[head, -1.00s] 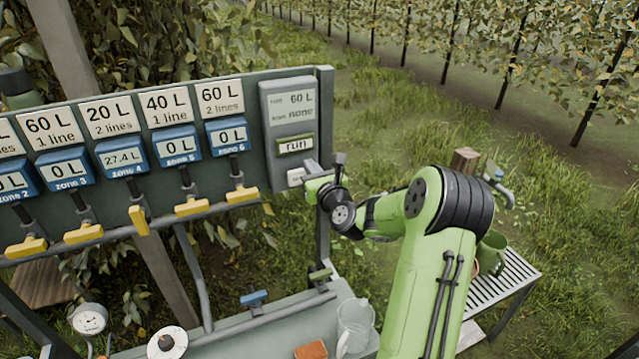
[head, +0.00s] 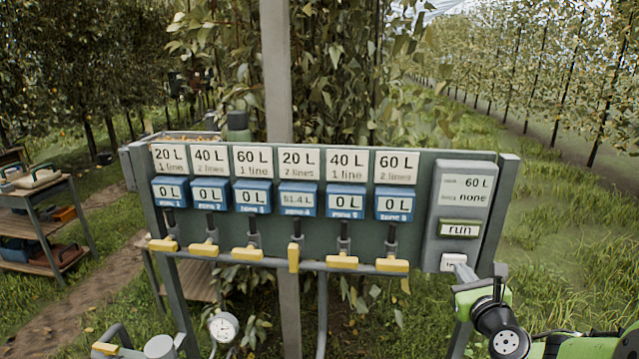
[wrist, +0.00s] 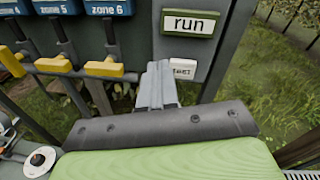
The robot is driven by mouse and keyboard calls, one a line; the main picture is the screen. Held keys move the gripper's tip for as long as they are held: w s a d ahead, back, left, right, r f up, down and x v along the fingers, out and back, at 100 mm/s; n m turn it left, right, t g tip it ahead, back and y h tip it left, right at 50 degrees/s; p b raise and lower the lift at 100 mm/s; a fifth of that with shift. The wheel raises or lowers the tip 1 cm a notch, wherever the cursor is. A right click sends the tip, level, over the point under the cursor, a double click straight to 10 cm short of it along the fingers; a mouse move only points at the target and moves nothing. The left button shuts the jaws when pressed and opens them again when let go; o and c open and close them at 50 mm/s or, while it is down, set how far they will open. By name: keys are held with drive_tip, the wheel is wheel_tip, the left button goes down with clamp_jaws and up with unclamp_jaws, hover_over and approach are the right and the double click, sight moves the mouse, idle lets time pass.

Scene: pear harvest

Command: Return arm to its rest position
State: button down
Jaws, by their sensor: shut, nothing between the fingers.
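My gripper (head: 462,270) is at the lower right in the head view, its fingers shut and empty. In the wrist view the closed fingers (wrist: 158,78) point at the lower part of the grey control box (head: 462,208). They overlap a white button (wrist: 183,69) whose label is partly hidden; I cannot tell whether they touch it. The box also carries a "run" sign (head: 459,229) and a readout with "60 L" and "none". My arm enters from the bottom right corner, mostly out of the head view.
A valve panel (head: 335,165) holds several blue meters and yellow handles. The zone 4 handle (head: 294,258) is vertical, the others horizontal; its meter (head: 297,199) reads about 51.4 L. A pressure gauge (head: 222,327) stands below. A loaded shelf (head: 45,215) is left; grass lies right.

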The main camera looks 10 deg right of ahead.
drive_tip(key=s+a+f+n+g+y, duration=0.1)
drive_tip(key=s+a+n+g+y, duration=0.15)
drive_tip(key=a+n, duration=0.75)
drive_tip(key=s+a+n+g+y, duration=0.2)
drive_tip(key=s+a+n+g, duration=0.2)
drive_tip(key=a+n, duration=0.5)
drive_tip(key=s+a+n+g+h, duration=0.2)
drive_tip(key=s+n+g, duration=0.2)
drive_tip(key=s+n, duration=1.2)
drive_tip(key=s, duration=0.7)
drive_tip(key=shift+s+a+f+g+b, duration=0.2)
drive_tip(key=shift+a+g+b, duration=0.1)
drive_tip(key=shift+a+g, duration=0.05)
